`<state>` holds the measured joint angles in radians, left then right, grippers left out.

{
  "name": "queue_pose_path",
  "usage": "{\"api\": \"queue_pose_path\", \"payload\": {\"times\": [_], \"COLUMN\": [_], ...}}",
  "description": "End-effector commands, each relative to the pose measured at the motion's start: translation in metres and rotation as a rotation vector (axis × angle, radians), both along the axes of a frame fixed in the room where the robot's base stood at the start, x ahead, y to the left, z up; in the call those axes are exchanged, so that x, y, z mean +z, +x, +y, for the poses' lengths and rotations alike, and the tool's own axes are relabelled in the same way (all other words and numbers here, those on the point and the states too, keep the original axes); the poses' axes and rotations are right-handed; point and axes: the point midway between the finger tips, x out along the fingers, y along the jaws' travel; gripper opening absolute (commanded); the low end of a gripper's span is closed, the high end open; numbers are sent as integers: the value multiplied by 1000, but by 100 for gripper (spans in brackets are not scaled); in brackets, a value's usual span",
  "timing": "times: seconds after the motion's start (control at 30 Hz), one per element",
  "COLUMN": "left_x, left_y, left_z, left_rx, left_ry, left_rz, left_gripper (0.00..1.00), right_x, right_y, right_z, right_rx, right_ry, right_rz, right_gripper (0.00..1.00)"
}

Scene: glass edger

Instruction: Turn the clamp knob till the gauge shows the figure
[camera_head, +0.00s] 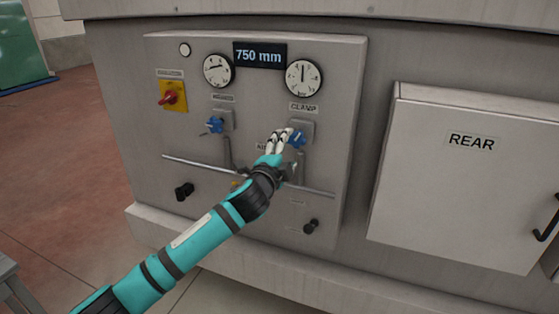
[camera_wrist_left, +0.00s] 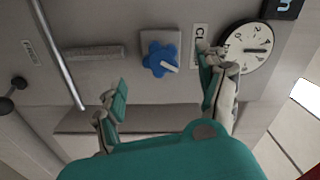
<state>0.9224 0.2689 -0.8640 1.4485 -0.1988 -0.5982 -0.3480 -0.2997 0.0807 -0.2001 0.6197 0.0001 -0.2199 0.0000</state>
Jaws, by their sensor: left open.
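The blue clamp knob (camera_head: 298,139) sits below the CLAMP label (camera_head: 304,107) on the grey panel. It also shows in the left wrist view (camera_wrist_left: 158,58), with a pale pointer mark on it. The clamp gauge (camera_head: 304,77) is a round white dial above the label; its needle stands near vertical in the head view. The gauge shows again in the left wrist view (camera_wrist_left: 248,47). My left gripper (camera_head: 279,140) is open in front of the panel, with its fingers (camera_wrist_left: 163,88) spread to either side of the knob's line, apart from it. My right gripper is not in view.
A second gauge (camera_head: 217,69) and a second blue knob (camera_head: 215,125) are to the left. A red switch on a yellow plate (camera_head: 173,96), a display reading 750 mm (camera_head: 260,55), a horizontal rail (camera_head: 200,166) and black knobs (camera_head: 311,226) are also on the panel. A REAR door (camera_head: 463,185) stands right.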

Motion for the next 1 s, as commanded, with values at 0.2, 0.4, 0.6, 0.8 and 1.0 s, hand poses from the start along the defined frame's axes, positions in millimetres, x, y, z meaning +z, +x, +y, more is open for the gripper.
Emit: {"api": "queue_pose_path", "payload": {"times": [0.2,0.4,0.6,0.8,1.0], "left_x": [0,0,0,-7,-98], "left_y": [-36,-50,-52,-50,-37], "left_z": [12,16,17,18,42], "left_rx": [0,-1,1,4,59], "left_ry": [-1,0,0,-5,-82], "left_rz": [0,-1,0,13,169], "left_gripper": [75,75,75,75,75], "right_x": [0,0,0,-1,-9], "right_y": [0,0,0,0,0], "right_z": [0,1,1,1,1], "right_rx": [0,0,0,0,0], "right_ry": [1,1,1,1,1], "right_rz": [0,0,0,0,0], "right_gripper": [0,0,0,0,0]}}
